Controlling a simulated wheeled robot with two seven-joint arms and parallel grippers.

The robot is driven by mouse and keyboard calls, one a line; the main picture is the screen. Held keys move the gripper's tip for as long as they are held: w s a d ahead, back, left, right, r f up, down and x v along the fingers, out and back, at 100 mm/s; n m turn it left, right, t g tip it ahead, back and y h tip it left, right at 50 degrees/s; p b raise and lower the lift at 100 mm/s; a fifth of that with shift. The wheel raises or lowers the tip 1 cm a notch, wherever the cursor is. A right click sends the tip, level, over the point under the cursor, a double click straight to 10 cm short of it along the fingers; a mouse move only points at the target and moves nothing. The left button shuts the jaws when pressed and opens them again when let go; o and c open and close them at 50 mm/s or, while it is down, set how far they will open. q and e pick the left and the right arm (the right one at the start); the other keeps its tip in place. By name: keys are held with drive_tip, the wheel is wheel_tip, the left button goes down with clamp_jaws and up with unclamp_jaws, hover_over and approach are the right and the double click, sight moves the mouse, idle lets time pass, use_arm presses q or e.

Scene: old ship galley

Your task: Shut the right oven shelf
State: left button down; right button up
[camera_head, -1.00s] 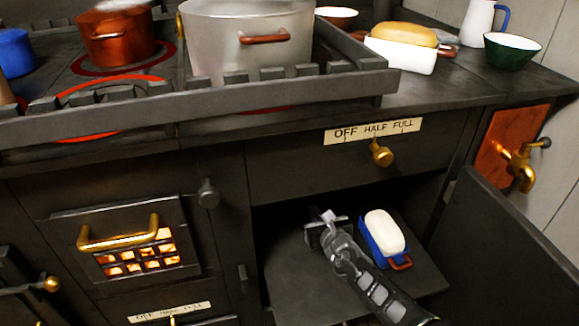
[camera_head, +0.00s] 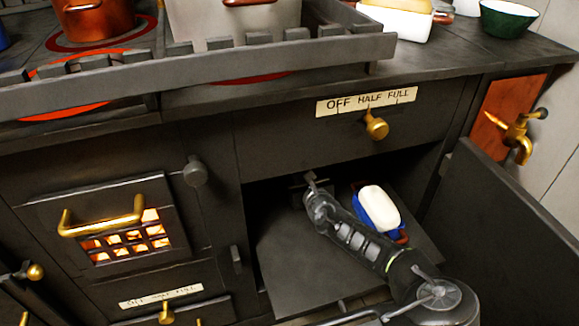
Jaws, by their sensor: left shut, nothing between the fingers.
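The right oven shelf (camera_head: 300,262) is a dark flat plate that sticks out through the open front of the right oven compartment. A blue dish (camera_head: 402,237) with a white loaf-shaped top (camera_head: 379,208) stands on its right part. My left gripper (camera_head: 311,181) is shut and empty, inside the compartment opening above the shelf, left of and behind the dish. My forearm runs over the shelf from the lower right and hides part of it. I cannot tell whether the gripper touches the shelf or the back. My right gripper is out of view.
The right oven door (camera_head: 505,225) stands open at the right. A brass knob (camera_head: 376,127) sits above the opening, under the OFF HALF FULL label. A brass tap (camera_head: 515,135) is at the right. The glowing firebox door (camera_head: 112,222) with its brass handle is at the left.

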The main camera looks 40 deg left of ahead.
use_arm(q)
drive_tip(key=b+x, duration=0.3)
drive_tip(key=x, duration=0.4)
drive_tip(key=shift+w+a+r, duration=0.1)
drive_tip(key=shift+w+a, duration=0.1)
drive_tip(key=shift+a, duration=0.1)
drive_tip(key=shift+w+a+r+b, duration=0.15)
drive_tip(key=shift+w+a+b, duration=0.1)
drive_tip(key=shift+a+b, duration=0.1)
drive_tip(key=shift+r, duration=0.1)
